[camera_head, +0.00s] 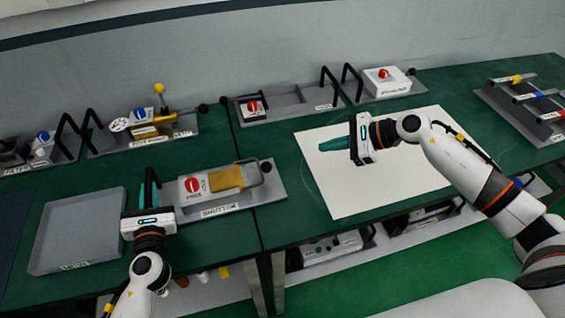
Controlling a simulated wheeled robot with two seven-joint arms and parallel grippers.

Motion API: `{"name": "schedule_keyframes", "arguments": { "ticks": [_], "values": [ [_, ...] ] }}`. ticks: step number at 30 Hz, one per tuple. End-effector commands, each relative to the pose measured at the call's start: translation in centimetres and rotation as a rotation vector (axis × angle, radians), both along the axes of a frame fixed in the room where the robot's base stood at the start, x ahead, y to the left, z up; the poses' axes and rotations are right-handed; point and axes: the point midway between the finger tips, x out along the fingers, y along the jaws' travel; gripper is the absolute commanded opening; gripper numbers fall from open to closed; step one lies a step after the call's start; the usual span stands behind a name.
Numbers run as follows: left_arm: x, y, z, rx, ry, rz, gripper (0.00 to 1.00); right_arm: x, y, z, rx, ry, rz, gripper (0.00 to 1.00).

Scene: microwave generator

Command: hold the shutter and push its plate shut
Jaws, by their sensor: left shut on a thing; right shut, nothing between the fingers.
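The shutter is a grey base (257,188) with a label on its front edge. It carries a white block with a red knob (192,184) and a brass-coloured plate (226,178) to the right of the block. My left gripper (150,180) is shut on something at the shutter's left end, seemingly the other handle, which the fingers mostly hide. My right gripper (328,144) is shut and empty above the white sheet, right of the shutter and apart from it.
An empty grey tray (80,232) lies left of the shutter. The white sheet (375,185) on the right table is bare. Other modules with handles, such as a yellow-knobbed one (158,118), line the back. A rack with coloured bars (535,95) stands far right.

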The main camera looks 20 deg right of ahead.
Motion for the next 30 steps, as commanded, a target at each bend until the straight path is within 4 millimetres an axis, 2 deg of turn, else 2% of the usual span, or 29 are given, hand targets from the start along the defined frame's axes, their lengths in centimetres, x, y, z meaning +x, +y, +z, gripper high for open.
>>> {"name": "schedule_keyframes", "arguments": {
  "ticks": [1, 12, 13, 17, 18, 26, 30],
  "values": [
    [-0.3, -0.2, -0.8, 0.001, 0.015, -0.005, 0.0, -0.3, -0.4, 0.1, -0.002, 0.002, 0.0, 0.0],
    [-0.3, -0.2, -0.8, 0.001, 0.015, -0.005, 0.0, -0.6, -1.0, 0.7, 0.001, 0.0, 0.001, 0.0],
    [-0.3, -0.2, -0.8, 0.001, 0.015, -0.005, 0.18, -0.6, -1.0, 0.7, 0.001, 0.0, 0.001, 0.0],
    [-0.2, -0.2, -0.6, 0.001, 0.012, -0.004, 0.39, -0.6, -1.0, 0.6, 0.001, 0.0, 0.001, 0.0],
    [-0.2, -0.1, -0.5, 0.001, 0.01, -0.003, 0.42, -0.6, -1.0, 0.6, 0.001, 0.0, 0.001, 0.0],
    [-0.1, -0.1, -0.3, 0.001, 0.004, -0.001, 0.42, -0.6, -1.0, 0.7, 0.001, 0.0, 0.0, 0.0],
    [-1.3, -0.1, -0.3, 0.001, 0.006, -0.001, 0.42, -0.6, -1.0, 0.7, 0.001, 0.0, 0.0, 0.0]
  ]
}}
